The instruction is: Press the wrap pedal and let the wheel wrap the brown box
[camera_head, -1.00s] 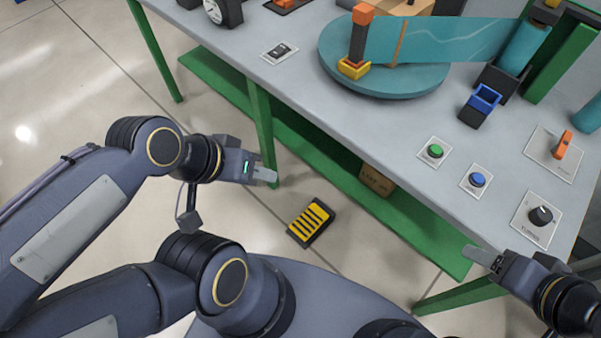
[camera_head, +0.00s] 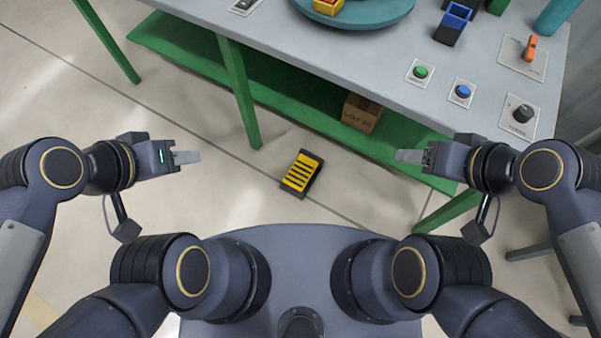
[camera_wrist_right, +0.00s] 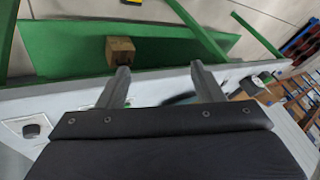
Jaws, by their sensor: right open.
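The yellow-and-black striped pedal (camera_head: 301,173) lies on the floor in front of the green table frame, between my two grippers in the head view. My left gripper (camera_head: 187,157) is to its left, apart from it and seen edge-on, so its opening cannot be told. My right gripper (camera_head: 408,156) is to its right, apart from it; the right wrist view shows it open and empty (camera_wrist_right: 163,82). The teal turntable (camera_head: 362,18) is cut off at the top edge. The brown box on it is out of view.
A carton (camera_head: 361,113) sits on the green lower shelf (camera_head: 290,95). The table top carries a green button (camera_head: 421,72), a blue button (camera_head: 462,91), a black knob (camera_head: 522,113) and an orange switch (camera_head: 530,48). Open floor surrounds the pedal.

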